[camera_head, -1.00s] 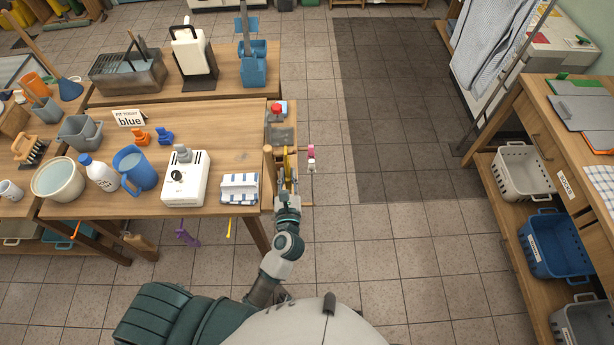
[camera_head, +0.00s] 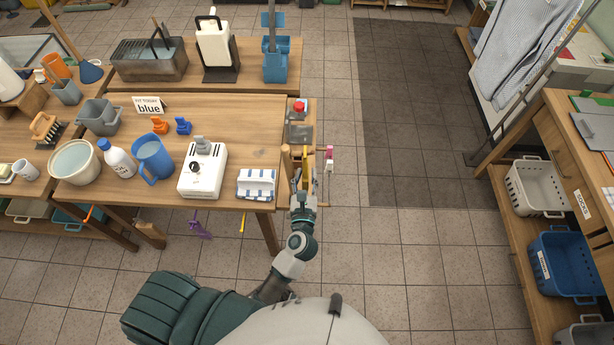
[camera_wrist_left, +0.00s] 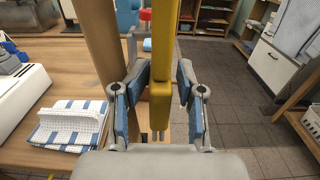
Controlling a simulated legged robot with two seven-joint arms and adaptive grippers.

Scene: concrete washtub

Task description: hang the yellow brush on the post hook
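The yellow brush (camera_head: 304,157) is upright beside the wooden post (camera_head: 286,163) at the table's right end. In the left wrist view, its yellow handle (camera_wrist_left: 161,100) runs down between my fingers, and the post (camera_wrist_left: 103,42) stands just left of it. My left gripper (camera_head: 302,185) is at the handle; its two fingertips (camera_wrist_left: 163,75) close in on both sides of it, apparently holding it. The brush head and the post hook cannot be made out, so I cannot tell whether the brush touches the hook. My right gripper is not in view.
A folded blue-striped cloth (camera_head: 257,184) and a white box with a dial (camera_head: 203,170) lie left of the post. A pink item (camera_head: 329,158) hangs just right of it. A red button (camera_head: 299,107) is behind. Open floor lies to the right.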

